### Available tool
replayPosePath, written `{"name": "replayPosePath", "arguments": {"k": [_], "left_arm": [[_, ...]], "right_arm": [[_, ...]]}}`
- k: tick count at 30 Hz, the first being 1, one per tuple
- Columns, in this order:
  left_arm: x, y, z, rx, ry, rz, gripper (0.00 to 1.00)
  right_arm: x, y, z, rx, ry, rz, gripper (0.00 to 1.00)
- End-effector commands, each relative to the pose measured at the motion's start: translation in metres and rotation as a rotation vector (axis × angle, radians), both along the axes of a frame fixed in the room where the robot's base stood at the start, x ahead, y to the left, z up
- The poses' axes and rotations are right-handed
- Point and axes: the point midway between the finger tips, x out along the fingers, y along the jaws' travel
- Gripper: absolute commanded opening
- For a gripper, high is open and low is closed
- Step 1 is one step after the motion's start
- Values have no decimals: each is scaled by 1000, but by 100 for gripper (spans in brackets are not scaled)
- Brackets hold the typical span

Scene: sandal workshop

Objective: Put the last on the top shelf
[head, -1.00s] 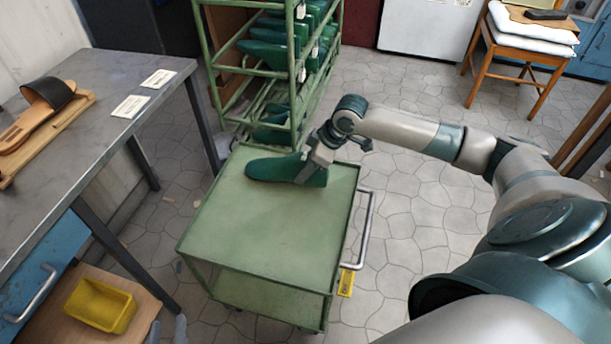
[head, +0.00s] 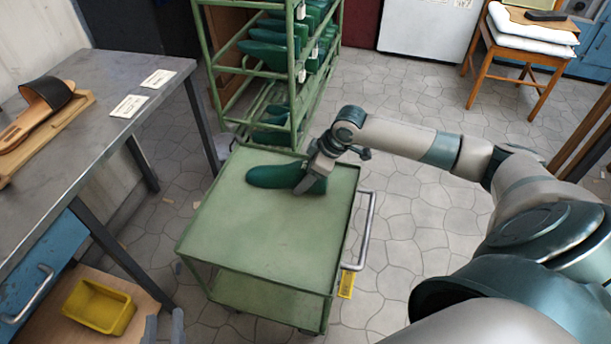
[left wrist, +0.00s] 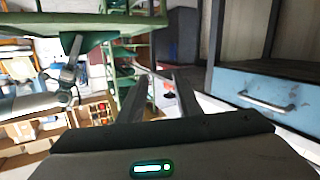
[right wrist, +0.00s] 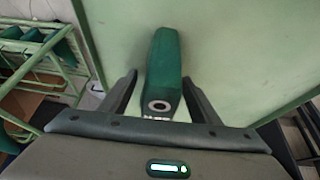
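A dark green last (head: 268,177) lies on its side or sole on the green trolley's top (head: 255,230), near the far edge. My right gripper (head: 308,185) is over the last's right end. In the right wrist view the last (right wrist: 164,70) lies between the spread fingers (right wrist: 158,92), with a gap on both sides. My left gripper (head: 164,328) is low at the bottom edge of the head view, by the bench. In the left wrist view its fingers (left wrist: 163,85) are apart and empty. The green rack (head: 205,60) holds several lasts; its top is cut off.
A metal bench (head: 120,75) with a sandal (head: 45,105) and cards stands at left. A yellow bin (head: 100,308) sits on its lower shelf. A chair (head: 520,60) with white cushions is at back right. The tiled floor right of the trolley is clear.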

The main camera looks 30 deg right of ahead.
Motion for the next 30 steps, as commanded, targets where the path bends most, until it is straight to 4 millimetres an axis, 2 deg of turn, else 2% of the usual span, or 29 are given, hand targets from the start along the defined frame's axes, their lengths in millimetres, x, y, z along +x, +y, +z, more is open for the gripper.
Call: {"name": "replayPosePath", "arguments": {"k": [8, 11, 30], "left_arm": [[1, 0, 4, -5, -15, 2, 31], [0, 1, -3, 6, 21, 0, 31], [-24, 22, -66, 109, 387, -4, 31]], "right_arm": [[-1, -1, 4, -1, -1, 0, 57], [-3, -4, 12, -1, -1, -1, 57], [-38, -29, 99, -1, 0, 0, 57]]}}
